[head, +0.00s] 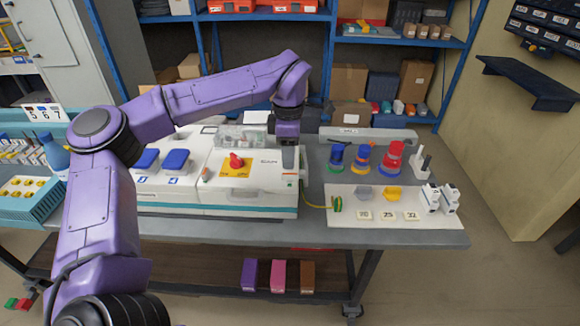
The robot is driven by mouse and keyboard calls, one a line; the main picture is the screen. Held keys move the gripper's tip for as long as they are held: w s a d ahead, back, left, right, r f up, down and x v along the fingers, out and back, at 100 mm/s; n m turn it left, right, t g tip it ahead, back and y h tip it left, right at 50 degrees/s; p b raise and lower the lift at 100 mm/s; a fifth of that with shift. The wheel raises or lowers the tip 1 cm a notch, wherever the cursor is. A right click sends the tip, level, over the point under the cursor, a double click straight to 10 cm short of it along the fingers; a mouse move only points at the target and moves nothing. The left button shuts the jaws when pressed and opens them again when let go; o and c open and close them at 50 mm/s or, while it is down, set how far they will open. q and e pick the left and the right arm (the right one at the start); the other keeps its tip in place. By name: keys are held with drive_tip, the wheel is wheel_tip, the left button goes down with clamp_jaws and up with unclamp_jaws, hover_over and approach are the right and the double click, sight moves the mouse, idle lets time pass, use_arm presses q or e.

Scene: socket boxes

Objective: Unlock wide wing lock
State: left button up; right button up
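A red winged knob (236,161) sits on a yellow plate (237,172) on top of the white box (225,190). A grey wing-shaped piece (363,193) and a yellow one (393,193) lie on the white board (340,218) at the right. I cannot tell which of these is the wide wing lock. My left gripper (290,166) points down over the right end of the white box, to the right of the red knob and apart from it. Its fingers are too small and edge-on to show a gap. My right gripper is out of view.
Green-blue, blue-yellow and red sockets (392,158) stand upright behind the board. Two blue covers (176,159) sit at the box's left. White breaker modules (449,198) stand at the board's right. The table's grey front strip (300,234) is clear.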

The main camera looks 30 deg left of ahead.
sight(290, 174)
use_arm(q)
drive_tip(key=f, duration=0.4)
drive_tip(key=w+f, duration=0.1)
drive_tip(key=shift+f, duration=0.4)
drive_tip(key=shift+s, duration=0.35)
drive_tip(key=shift+w, duration=0.15)
clamp_jaws()
